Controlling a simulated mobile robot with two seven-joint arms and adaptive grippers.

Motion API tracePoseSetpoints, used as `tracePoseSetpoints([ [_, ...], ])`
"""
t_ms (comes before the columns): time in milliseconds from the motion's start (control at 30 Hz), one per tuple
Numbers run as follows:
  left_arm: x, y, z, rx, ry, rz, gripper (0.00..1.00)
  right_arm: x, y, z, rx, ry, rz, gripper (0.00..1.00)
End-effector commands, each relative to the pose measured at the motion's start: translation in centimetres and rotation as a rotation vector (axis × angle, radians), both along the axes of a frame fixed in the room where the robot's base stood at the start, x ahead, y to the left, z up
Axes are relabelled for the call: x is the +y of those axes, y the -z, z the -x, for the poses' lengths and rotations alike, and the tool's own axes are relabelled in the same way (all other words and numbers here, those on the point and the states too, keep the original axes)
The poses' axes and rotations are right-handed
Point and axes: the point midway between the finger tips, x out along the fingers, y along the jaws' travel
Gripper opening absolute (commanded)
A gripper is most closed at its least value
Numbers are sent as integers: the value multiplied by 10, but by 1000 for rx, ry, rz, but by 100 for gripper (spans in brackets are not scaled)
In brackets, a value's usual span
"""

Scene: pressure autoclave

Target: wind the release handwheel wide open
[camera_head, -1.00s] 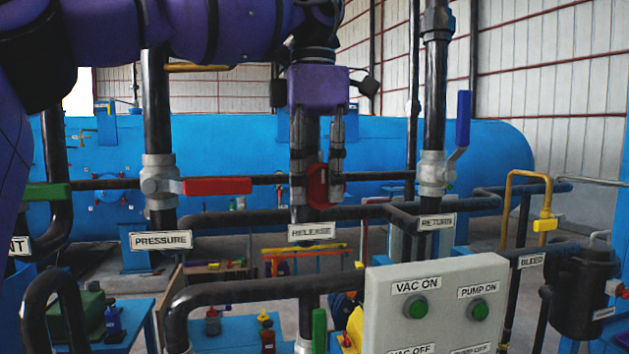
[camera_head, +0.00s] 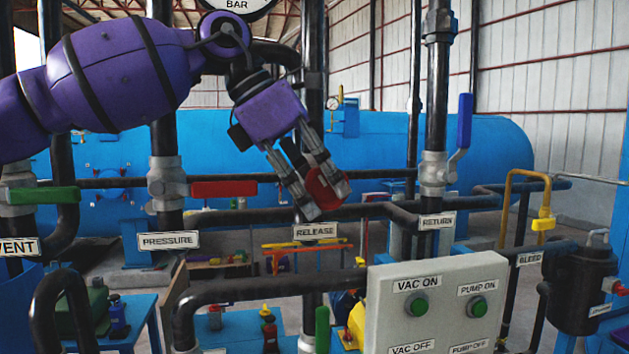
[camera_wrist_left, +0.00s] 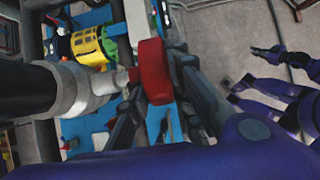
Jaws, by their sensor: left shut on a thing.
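The red release handwheel (camera_head: 322,188) sits above the RELEASE sign (camera_head: 315,231), in front of a dark vertical pipe. My left gripper (camera_head: 328,199) reaches it from the upper left, tilted down to the right, with its fingers closed on the wheel. In the left wrist view the red wheel (camera_wrist_left: 154,70) lies between the two grey fingers, beside a pale valve body (camera_wrist_left: 88,90) on a black pipe. Much of the wheel and its stem is hidden by the fingers. My right gripper (camera_wrist_left: 274,56) shows at the right of that view, away from the wheel; its finger state is unclear.
A red lever (camera_head: 224,189) on the PRESSURE valve is left of my gripper. A blue lever (camera_head: 465,120) stands upright on the RETURN valve at right. The control panel (camera_head: 437,310) is in front, lower right. A black horizontal pipe (camera_head: 275,215) runs just below my gripper.

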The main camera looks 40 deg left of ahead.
Motion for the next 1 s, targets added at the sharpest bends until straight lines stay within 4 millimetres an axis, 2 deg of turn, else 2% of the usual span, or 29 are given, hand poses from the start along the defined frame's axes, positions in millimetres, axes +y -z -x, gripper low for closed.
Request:
tracePoseSetpoints([
  [600, 0, 1, 0, -33, 0, 29, 0, -1, 0, 5, 9, -11, 5, 0],
  [633, 0, 1, 0, -33, 0, 29, 21, -2, 0, 5, 9, -11, 5, 0],
  [767, 0, 1, 0, -33, 0, 29, 38, -2, 0, 5, 8, -8, 5, 0],
  [1000, 0, 1, 0, -33, -1, 27, 38, 0, -1, 4, 7, 1, -1, 0],
])
